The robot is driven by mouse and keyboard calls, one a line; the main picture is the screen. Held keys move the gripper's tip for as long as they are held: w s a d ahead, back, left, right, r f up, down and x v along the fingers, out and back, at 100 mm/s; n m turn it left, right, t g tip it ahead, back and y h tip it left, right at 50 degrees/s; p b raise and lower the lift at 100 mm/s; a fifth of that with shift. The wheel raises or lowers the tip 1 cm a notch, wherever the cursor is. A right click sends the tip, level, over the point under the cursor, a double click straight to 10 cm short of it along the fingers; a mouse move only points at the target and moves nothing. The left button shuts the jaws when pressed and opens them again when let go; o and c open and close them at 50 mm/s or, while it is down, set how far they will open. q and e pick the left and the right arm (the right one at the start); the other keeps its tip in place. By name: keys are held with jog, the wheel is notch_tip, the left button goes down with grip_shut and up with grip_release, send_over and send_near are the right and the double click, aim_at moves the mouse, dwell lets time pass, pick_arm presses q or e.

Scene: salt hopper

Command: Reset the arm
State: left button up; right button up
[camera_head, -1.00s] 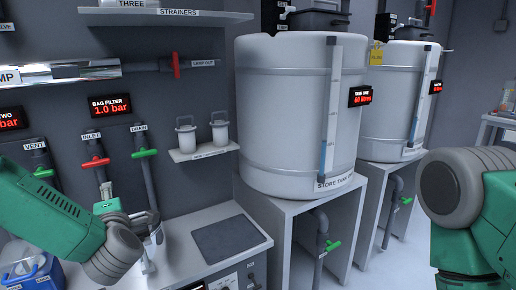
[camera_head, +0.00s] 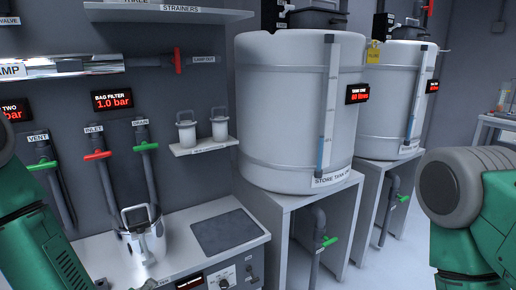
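My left arm shows at the lower left edge as green links; its gripper is outside the view. My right arm shows at the right edge as a grey joint and green link; its gripper is also outside the view. A metal strainer vessel with a raised handle (camera_head: 143,236) stands on the white bench (camera_head: 105,257), below the inlet and drain pipes. Nothing of mine covers it.
A dark square plate (camera_head: 230,232) lies on the bench to the right of the vessel. Red inlet (camera_head: 97,155) and green drain (camera_head: 146,147) valve handles are on the wall. Two small strainers stand on a shelf (camera_head: 205,146). Large store tank (camera_head: 287,110) stands right of centre.

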pick_arm(q)
jog(key=s+f+m+g, duration=0.3)
jog(key=s+f+m, duration=0.1)
jog(key=s, duration=0.6)
jog(key=s+a+f+m+g+b, duration=0.1)
jog(key=s+f+m+g, duration=0.3)
jog(key=s, duration=0.6)
jog(key=s+a+f+m+g+h, duration=0.1)
jog(key=s+f+m+g, duration=0.3)
jog(key=s+f, duration=0.3)
jog(key=s, duration=0.2)
jog(key=shift+s, duration=0.4)
jog(key=shift+w+a, duration=0.1)
jog(key=shift+a, duration=0.2)
jog(key=shift+o, duration=0.5)
jog(key=shift+d, duration=0.2)
